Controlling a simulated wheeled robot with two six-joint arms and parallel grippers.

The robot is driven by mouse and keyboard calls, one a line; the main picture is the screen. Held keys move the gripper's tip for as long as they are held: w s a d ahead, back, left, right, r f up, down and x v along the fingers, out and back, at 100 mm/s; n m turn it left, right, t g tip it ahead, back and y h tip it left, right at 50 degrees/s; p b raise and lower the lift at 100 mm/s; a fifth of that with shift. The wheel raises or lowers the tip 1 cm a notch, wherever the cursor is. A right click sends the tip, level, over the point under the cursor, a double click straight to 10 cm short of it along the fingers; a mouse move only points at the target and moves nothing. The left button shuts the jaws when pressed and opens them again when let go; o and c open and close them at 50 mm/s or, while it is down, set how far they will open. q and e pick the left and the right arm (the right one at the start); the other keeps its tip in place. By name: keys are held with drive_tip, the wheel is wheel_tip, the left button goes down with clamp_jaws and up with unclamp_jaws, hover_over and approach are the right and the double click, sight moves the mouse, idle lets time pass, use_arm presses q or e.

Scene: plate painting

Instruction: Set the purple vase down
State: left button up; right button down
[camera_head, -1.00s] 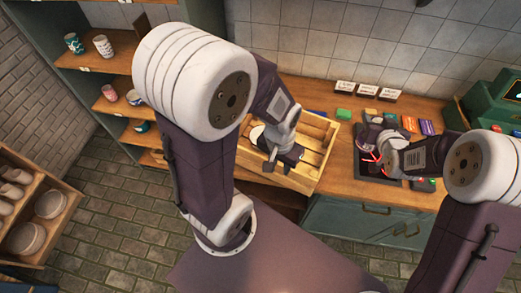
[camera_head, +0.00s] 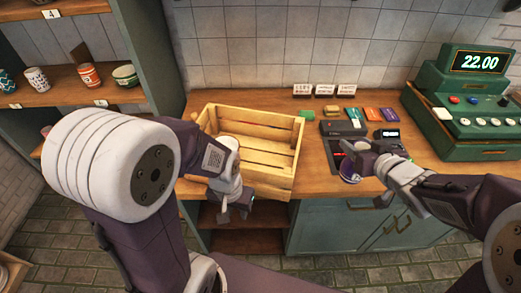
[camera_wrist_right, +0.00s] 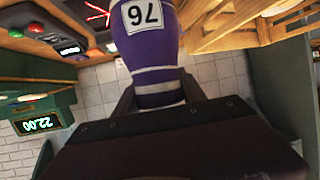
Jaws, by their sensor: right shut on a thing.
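The purple vase (camera_wrist_right: 152,65) has white bands and a white label reading 76. It fills the top middle of the right wrist view, between the two fingers of my right gripper (camera_wrist_right: 160,88), which is shut on it. In the head view the vase (camera_head: 349,173) is mostly hidden by my right gripper (camera_head: 365,165), at the front of the dark scanner (camera_head: 343,128) with red lines. My left gripper (camera_head: 238,202) hangs by the front left of the wooden crate (camera_head: 285,180); its finger gap is unclear.
A green cash register (camera_head: 470,100) showing 22.00 stands at the right of the wooden counter (camera_head: 312,150). Several coloured blocks (camera_head: 372,114) and small cards (camera_head: 325,89) lie behind the scanner. Shelves with painted cups (camera_head: 88,75) are at left.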

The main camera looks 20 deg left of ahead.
drive_tip(key=shift+w, duration=0.15)
drive_tip(key=w+a+f+b, duration=0.4)
drive_tip(key=w+a+f, duration=0.2)
drive_tip(key=a+f, duration=0.3)
wheel_tip(320, 180, down, 2)
drive_tip(key=shift+w+a, duration=0.2)
drive_tip(key=shift+w, duration=0.2)
drive_tip(key=shift+s+f+b, duration=0.1)
drive_tip(key=shift+f+b, duration=0.1)
drive_tip(key=shift+b, duration=0.1)
drive_tip(key=c, duration=0.7)
unclamp_jaws()
drive_tip(key=shift+o, duration=0.2)
drive_tip(key=shift+r, duration=0.15)
